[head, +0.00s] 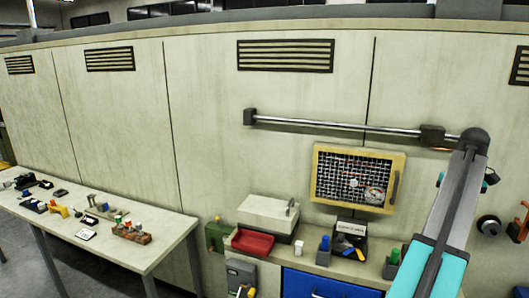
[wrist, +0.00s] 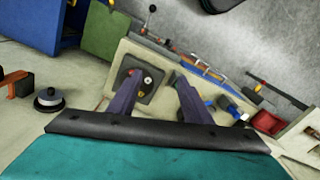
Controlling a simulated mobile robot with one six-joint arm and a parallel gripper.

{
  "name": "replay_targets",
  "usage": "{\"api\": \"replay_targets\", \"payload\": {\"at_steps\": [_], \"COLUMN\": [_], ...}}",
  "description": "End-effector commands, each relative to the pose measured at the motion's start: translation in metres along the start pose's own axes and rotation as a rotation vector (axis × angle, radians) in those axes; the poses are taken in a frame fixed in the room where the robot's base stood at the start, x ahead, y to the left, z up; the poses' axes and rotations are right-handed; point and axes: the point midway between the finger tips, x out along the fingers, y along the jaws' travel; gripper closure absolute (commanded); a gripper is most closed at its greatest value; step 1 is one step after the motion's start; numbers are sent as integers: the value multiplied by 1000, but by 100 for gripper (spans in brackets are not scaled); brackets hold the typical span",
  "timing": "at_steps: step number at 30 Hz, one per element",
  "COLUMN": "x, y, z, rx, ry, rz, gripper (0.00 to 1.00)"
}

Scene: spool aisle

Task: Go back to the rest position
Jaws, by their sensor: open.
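My gripper (wrist: 155,88) shows in the wrist view with its two dark fingers spread apart. It is open, and nothing shows held between the fingers. Behind the fingers is a pale surface with a dark square piece (wrist: 140,84) that carries small round parts. In the head view, my grey and teal arm rises along the right side. I cannot make out the gripper clearly there.
A framed mesh panel (head: 322,150) stands left of my arm. A metal rail (head: 330,125) runs along the wall behind. A red tray (head: 252,242), a blue cabinet front (head: 315,285) and small items fill the counter. A table (head: 165,235) with several small objects stands left.

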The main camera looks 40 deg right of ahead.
Motion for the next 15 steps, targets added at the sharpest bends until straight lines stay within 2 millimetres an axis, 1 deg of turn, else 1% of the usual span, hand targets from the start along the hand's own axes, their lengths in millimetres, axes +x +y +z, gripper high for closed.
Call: {"api": "replay_targets", "payload": {"at_steps": [7,15], "x": [0,28], "y": [0,-25], "z": [0,-18], "rx": [-1,-23], "ry": [0,-11], "rz": [0,-9], "gripper": [55,55]}}
